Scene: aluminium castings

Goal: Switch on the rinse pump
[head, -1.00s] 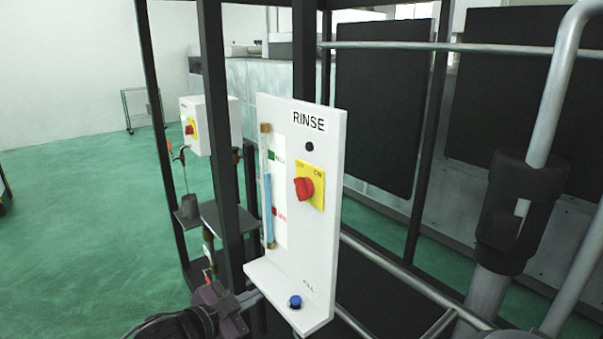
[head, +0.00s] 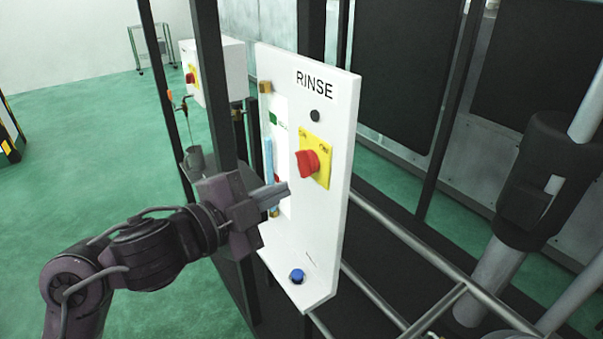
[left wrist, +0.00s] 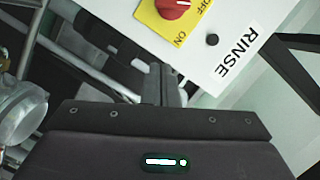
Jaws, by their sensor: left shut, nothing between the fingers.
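The white RINSE panel (head: 338,118) stands upright in the middle of the head view. Its red rotary knob (head: 307,163) sits on a yellow plate (head: 320,177) with OFF and ON marks, below a dark round lamp (head: 314,116). In the left wrist view the red knob (left wrist: 172,6) is cut by the top edge, with OFF and ON beside it. My left gripper (head: 283,190) is shut and empty, in front of the panel, to the lower left of the knob and apart from it. It partly hides the sight tube (head: 268,160). My right gripper is not in view.
A blue button (head: 297,276) sits on the panel's lower ledge. Dark frame posts (head: 216,90) stand left of and behind the panel. A second white box with a red knob (head: 190,78) is further back. Metal pipes (head: 400,240) run at the right.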

